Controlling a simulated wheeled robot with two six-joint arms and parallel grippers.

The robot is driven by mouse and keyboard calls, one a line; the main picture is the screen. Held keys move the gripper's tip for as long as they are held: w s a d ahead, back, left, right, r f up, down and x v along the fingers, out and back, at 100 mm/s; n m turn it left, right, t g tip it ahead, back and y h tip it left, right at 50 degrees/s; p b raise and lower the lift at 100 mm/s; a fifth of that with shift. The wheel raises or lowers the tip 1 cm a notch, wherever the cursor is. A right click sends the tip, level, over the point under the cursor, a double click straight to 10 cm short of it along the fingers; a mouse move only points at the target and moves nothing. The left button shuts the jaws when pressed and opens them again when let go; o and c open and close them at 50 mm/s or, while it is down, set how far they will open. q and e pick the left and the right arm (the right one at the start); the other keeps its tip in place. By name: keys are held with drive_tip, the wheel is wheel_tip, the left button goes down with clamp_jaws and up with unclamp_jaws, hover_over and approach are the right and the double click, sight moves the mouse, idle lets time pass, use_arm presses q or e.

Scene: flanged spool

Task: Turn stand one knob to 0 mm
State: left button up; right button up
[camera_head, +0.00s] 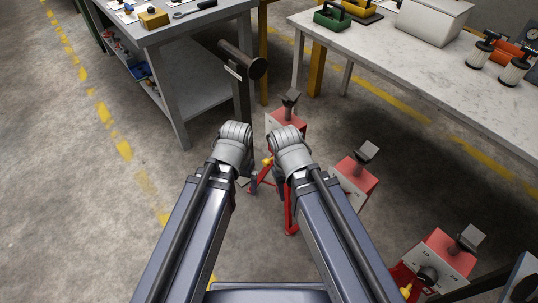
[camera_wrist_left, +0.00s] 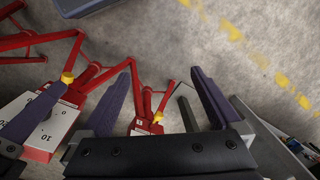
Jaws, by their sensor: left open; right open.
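Three red stands with white dial panels and dark tops stand on the floor in the head view: a far one (camera_head: 287,128), a middle one (camera_head: 352,181) and a near one (camera_head: 437,258). I cannot tell which is stand one. A dark knob (camera_head: 428,274) shows on the near stand's panel. In the left wrist view a white panel (camera_wrist_left: 62,122) shows the marks 0 and 10; a purple finger covers part of it, and no knob setting is readable. My left gripper (camera_wrist_left: 162,85) is open and empty. My right gripper (camera_head: 291,160) is mostly hidden behind its wrist, close beside the left.
A grey workbench (camera_head: 190,35) stands at the upper left and a pale table (camera_head: 400,70) at the upper right. A dark flanged spool (camera_head: 256,68) sits beyond my grippers. Red stand legs (camera_wrist_left: 40,40) spread over the floor. The floor at left is clear.

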use_arm(q)
drive_tip(key=w+a+f+t+h+b, duration=0.1)
drive_tip(key=w+f+h+b, duration=0.15)
drive_tip(key=f+b, duration=1.2)
drive_tip(key=w+a+f+t+h+b, duration=0.15)
drive_tip(key=w+f+b, duration=0.25)
drive_tip(key=f+b, duration=1.1)
drive_tip(key=w+d+r+m+t+h+b, duration=0.2)
drive_tip(key=w+d+r+m+t+h, duration=0.15)
drive_tip(key=w+d+h, duration=0.35)
drive_tip(key=w+a+r+m+t+h, duration=0.1)
drive_tip(key=w+r+m+t+h, duration=0.15)
drive_tip(key=w+r, duration=0.35)
drive_tip(key=w+a+r+m+t+h, duration=0.1)
drive_tip(key=w+r+t, duration=0.2)
drive_tip(key=r, duration=0.5)
drive_tip(key=x, duration=0.8)
drive_tip(key=shift+d+r, duration=0.2)
